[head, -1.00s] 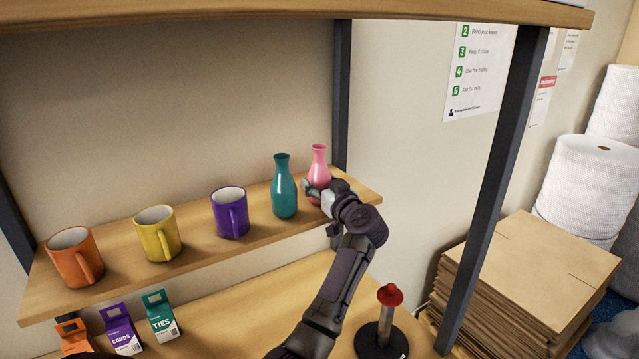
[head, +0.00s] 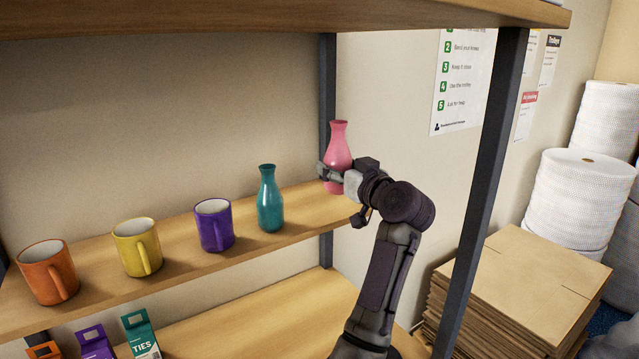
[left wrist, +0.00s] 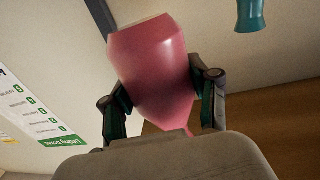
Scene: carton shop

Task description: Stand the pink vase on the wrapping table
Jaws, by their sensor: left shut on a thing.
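The pink vase (head: 338,145) is upright in the head view, at the right end of the middle shelf. My left gripper (head: 336,176) is shut around its lower body. The vase appears lifted a little above the shelf board. In the left wrist view the vase (left wrist: 155,65) fills the middle, with the finger pads of my left gripper (left wrist: 160,95) on both sides of it. I cannot make out a wrapping table in these views. My right gripper is not in view.
A teal vase (head: 270,203) stands left of the pink one on the middle shelf (head: 180,267), beside purple (head: 214,227), yellow (head: 135,248) and orange (head: 47,274) mugs. A dark shelf post (head: 482,190) stands right of my arm. Flat cartons (head: 530,280) are stacked beyond it.

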